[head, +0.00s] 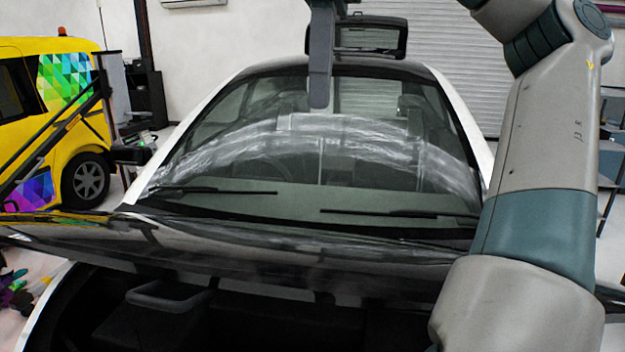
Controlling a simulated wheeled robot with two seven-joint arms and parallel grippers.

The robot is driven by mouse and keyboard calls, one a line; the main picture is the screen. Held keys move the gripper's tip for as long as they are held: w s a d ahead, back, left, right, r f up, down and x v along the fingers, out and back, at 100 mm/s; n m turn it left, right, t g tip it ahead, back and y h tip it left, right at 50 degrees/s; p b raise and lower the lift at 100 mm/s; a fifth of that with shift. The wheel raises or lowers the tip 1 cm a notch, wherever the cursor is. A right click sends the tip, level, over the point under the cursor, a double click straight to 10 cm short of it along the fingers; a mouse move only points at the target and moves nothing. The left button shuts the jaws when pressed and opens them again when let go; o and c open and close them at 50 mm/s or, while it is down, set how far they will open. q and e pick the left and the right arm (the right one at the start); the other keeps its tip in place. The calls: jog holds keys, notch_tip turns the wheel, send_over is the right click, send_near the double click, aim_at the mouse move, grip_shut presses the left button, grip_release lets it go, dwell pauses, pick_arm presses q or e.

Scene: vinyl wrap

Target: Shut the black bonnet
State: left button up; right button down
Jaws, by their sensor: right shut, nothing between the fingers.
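The black bonnet (250,245) is raised and shows as a wide, dark, glossy band across the lower part of the head view, seen at a low angle. The dark front compartment (250,325) of the car is exposed below it. My right gripper (319,100) hangs down at the top centre, shut and empty. In the picture it overlaps the windscreen, above and apart from the bonnet. My right arm covers the bonnet's right part. My left gripper is not in view.
The windscreen (250,150) with two wipers lies behind the bonnet. A yellow vehicle (60,125) and dark angled bars (70,125) stand at the left. A closed roller shutter (465,85) is at the back right.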

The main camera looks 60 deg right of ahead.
notch_tip(320, 180, down, 14)
jog(key=s+a+p, duration=0.1)
jog(key=a+p, duration=0.1)
jog(key=p, duration=0.2)
jog(key=shift+a+r, duration=0.2)
jog(key=shift+a, duration=0.2)
dwell(0.4)
dwell(0.4)
